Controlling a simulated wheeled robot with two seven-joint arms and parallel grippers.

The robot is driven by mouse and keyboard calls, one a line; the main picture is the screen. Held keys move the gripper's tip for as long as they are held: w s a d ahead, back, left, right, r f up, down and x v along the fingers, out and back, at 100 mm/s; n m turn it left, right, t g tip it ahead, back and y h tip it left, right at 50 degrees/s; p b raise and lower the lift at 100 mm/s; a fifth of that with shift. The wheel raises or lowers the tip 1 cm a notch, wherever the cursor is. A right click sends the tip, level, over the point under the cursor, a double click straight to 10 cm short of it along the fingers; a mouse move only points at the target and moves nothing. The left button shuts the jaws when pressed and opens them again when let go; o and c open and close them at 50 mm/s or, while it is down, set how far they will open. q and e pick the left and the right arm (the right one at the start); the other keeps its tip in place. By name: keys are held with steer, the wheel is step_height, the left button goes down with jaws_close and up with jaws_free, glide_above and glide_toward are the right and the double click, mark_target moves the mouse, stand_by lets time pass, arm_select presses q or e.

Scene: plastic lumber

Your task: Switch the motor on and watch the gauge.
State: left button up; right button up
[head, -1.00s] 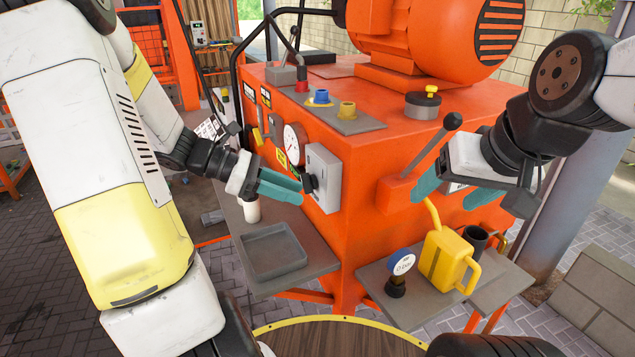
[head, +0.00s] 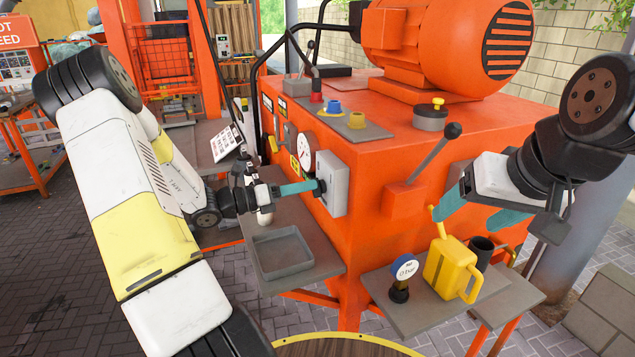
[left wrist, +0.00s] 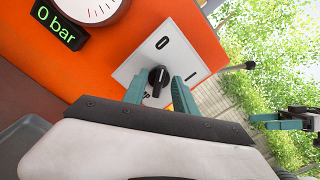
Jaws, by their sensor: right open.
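A grey switch box (head: 334,185) with a black rotary knob (left wrist: 158,78) is on the orange machine's front. Its plate shows "0" at the top and "I" at the right in the left wrist view. My left gripper (left wrist: 160,82) is open, one finger on each side of the knob; contact is not clear. It also shows in the head view (head: 318,185). The white dial gauge (head: 305,147) is beside the box; a display (left wrist: 58,24) below it reads "0 bar". The orange motor (head: 440,45) sits on top. My right gripper (head: 470,207) is open and empty, above the yellow can.
A lever (head: 430,155) stands up from the front between the box and my right gripper. A right shelf holds a yellow can (head: 447,265), a dark cup (head: 482,250) and a blue gauge (head: 404,268) reading "0 bar". A grey tray (head: 281,253) lies on the left shelf.

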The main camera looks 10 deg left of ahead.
arm_select(q)
steer(key=shift+w+d, duration=0.25)
steer(key=shift+d, duration=0.05)
jaws_close()
steer(key=shift+m, duration=0.3)
steer(key=m, duration=0.9)
steer(key=shift+s+d+m, duration=0.2)
steer(key=shift+s+m, duration=0.15)
steer(key=shift+m, duration=0.05)
steer(key=shift+s+m, duration=0.1)
steer(key=shift+m, duration=1.6)
